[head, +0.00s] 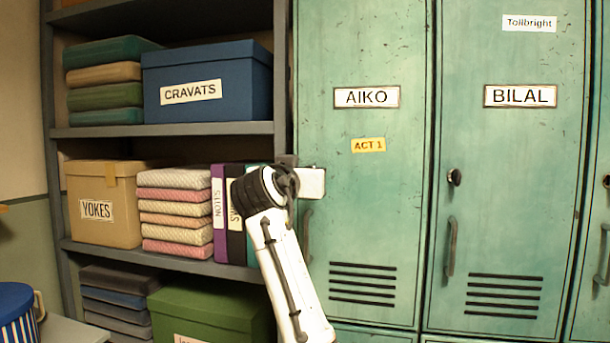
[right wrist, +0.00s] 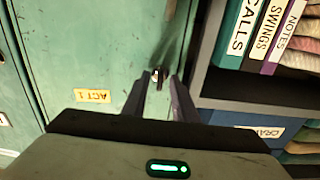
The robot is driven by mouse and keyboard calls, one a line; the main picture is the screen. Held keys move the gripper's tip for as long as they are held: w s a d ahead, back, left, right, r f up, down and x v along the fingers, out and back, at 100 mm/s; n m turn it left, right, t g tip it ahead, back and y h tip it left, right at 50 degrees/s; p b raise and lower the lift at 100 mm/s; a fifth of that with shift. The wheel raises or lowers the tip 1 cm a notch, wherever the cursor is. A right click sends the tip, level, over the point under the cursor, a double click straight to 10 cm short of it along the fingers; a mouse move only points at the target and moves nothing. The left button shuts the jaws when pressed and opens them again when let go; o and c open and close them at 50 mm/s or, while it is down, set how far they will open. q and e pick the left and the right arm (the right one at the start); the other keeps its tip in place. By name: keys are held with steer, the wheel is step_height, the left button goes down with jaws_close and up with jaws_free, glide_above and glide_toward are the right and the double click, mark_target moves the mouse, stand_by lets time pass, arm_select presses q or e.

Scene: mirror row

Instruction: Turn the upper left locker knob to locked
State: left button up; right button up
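The upper left locker is the green door marked AIKO (head: 366,97). Its knob is hidden behind my right gripper in the head view. In the right wrist view, which is upside down, the small knob (right wrist: 157,75) shows at the tips of the fingers, with a bright spot on it. My right gripper (right wrist: 160,80) points at the door with its fingers apart, one on each side of the knob; I cannot see clear contact. It also shows end-on in the head view (head: 307,182). The exact turn of the knob cannot be read. My left gripper is not in view.
The BILAL locker (head: 520,96) to the right has its own dark knob (head: 455,177) and handle (head: 450,246). AIKO's handle (head: 306,235) is just below my gripper. A shelf (head: 160,130) with boxes and folded cloth stands close on the left.

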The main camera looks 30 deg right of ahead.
steer(key=b+v, duration=0.1)
steer(key=v, duration=0.9)
steer(key=shift+a, duration=0.15)
steer(key=shift+f, duration=0.1)
